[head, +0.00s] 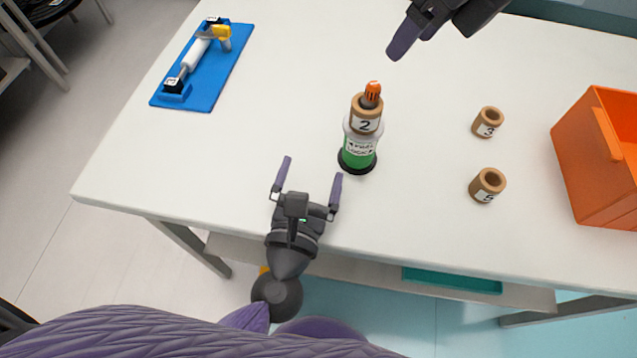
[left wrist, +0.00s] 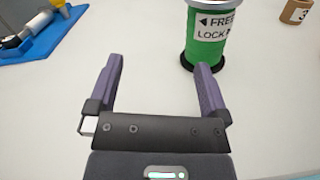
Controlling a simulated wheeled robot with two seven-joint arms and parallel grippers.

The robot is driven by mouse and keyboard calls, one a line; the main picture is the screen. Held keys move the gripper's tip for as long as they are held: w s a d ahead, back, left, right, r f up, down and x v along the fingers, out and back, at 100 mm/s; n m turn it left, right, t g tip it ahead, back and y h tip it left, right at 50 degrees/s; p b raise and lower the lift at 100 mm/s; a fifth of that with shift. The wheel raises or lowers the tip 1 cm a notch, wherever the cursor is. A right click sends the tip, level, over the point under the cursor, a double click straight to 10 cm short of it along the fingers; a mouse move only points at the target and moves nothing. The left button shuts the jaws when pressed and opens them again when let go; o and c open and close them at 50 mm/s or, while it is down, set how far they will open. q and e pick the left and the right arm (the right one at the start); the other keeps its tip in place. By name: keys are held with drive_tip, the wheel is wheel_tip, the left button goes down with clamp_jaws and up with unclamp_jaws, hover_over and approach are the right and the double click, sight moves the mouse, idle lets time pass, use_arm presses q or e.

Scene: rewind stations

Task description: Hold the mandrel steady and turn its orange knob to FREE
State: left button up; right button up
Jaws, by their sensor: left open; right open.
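The mandrel (head: 358,152) stands upright on the white table, with a green body, a black base and a FREE/LOCK label. A brown core marked 2 (head: 366,118) sits around its upper part, and the orange knob (head: 372,92) sticks out on top. In the left wrist view the green mandrel body (left wrist: 207,38) is beyond the right finger; its top is cut off. My left gripper (head: 313,172) is open and empty, in front and to the left of the mandrel. My right gripper (head: 402,38) is at the top, apart from the knob; only part of it shows.
Brown cores marked 3 (head: 488,122) and another (head: 487,186) stand to the right. An orange bin (head: 590,160) is at the right edge. A blue board (head: 215,82) with a white roller and yellow part lies at the back left. The table between board and mandrel is clear.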

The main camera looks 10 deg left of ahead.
sight(356, 151)
use_arm(q)
drive_tip(key=d, duration=0.1)
drive_tip(key=d+h, duration=0.1)
drive_tip(key=d, duration=0.1)
drive_tip(key=d+h, duration=0.1)
drive_tip(key=d, duration=0.1)
drive_tip(key=shift+s+r+n+g, duration=0.15)
drive_tip(key=shift+r+n+g, duration=0.15)
drive_tip(key=shift+n, duration=0.1)
drive_tip(key=w, duration=0.3)
drive_tip(key=w+d, duration=0.1)
drive_tip(key=w, duration=0.4)
drive_tip(key=shift+w+d+f, duration=0.1)
drive_tip(key=shift+w+d, duration=0.15)
drive_tip(key=shift+w, duration=0.1)
